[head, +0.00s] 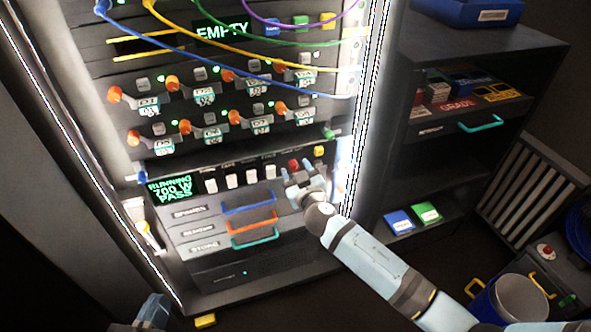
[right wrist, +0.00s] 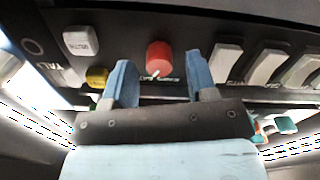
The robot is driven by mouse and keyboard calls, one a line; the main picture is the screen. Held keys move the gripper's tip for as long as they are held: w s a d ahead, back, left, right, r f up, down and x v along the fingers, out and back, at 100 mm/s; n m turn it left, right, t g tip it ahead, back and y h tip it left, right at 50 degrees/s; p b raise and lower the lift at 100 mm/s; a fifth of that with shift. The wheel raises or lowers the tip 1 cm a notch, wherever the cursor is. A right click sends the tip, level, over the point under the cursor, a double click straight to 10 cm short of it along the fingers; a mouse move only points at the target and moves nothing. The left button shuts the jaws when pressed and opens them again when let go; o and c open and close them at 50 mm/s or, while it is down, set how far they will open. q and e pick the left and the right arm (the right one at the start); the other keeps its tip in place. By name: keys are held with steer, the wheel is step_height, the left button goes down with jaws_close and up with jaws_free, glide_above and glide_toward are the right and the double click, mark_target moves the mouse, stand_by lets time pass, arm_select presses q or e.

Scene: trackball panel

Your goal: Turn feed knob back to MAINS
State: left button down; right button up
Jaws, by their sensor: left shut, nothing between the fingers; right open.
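A red knob (head: 293,164) sits at the right end of the switch row on the rack's lower panel; I take it as the feed knob. In the right wrist view the red knob (right wrist: 158,57) shows a short white pointer slanting down-left; its labels are too small to read surely. My right gripper (head: 304,182) is open just in front of the panel, below the knob. Its two blue fingers (right wrist: 162,82) stand either side of the knob in the wrist view, with no clear contact. My left gripper (head: 152,311) is low at the bottom left, shut and far from the panel.
White rocker switches (head: 238,177) line up left of the knob, and a yellow button (head: 318,150) is at its upper right. A green display (head: 170,189) reads RUNNING 700 W PASS. Drawers with coloured handles (head: 250,224) lie below. Cables (head: 232,70) hang across the upper rack.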

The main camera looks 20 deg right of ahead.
steer(key=shift+w, duration=0.55)
steer(key=c, duration=0.9)
